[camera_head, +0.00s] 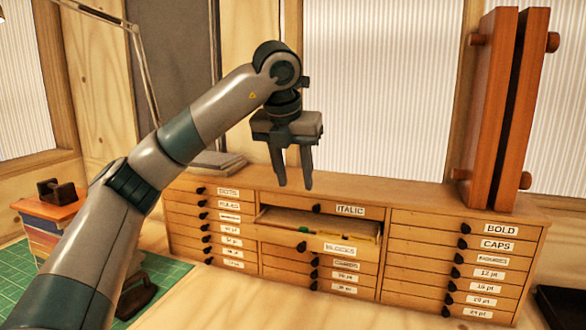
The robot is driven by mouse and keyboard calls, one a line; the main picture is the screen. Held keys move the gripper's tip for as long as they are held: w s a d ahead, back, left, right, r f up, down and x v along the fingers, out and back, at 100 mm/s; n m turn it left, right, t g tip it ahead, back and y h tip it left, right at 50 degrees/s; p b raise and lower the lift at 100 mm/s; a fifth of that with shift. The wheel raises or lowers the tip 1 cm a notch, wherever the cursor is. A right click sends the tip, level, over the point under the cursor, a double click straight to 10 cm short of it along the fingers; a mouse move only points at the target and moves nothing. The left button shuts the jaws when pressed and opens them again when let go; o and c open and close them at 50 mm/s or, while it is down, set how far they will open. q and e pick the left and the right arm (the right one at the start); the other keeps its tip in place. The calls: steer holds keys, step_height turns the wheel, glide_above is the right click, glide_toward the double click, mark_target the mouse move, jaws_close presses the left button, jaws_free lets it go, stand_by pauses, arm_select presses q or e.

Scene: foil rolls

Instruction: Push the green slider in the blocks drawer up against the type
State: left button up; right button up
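The blocks drawer (327,250), labelled BLOCKS, is pulled out below the ITALIC drawer in the middle of the wooden cabinet. Inside it a small green piece, which looks like the green slider (302,229), shows near the middle. Yellowish strips lie to its right. The type is too small to tell apart, and I cannot tell whether the slider touches it. My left gripper (294,187) points down in front of the window, above the drawer in the picture. Its two fingers are apart with nothing between them. My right gripper is not in view.
A tall reddish wooden press (500,110) stands on the cabinet's right end. A grey stack (217,162) lies on its left end. The other labelled drawers are shut. A green cutting mat (17,275) and a pile of coloured books or boxes (48,225) are at the left.

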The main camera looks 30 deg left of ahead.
arm_select(q)
steer(key=shift+v, duration=1.2)
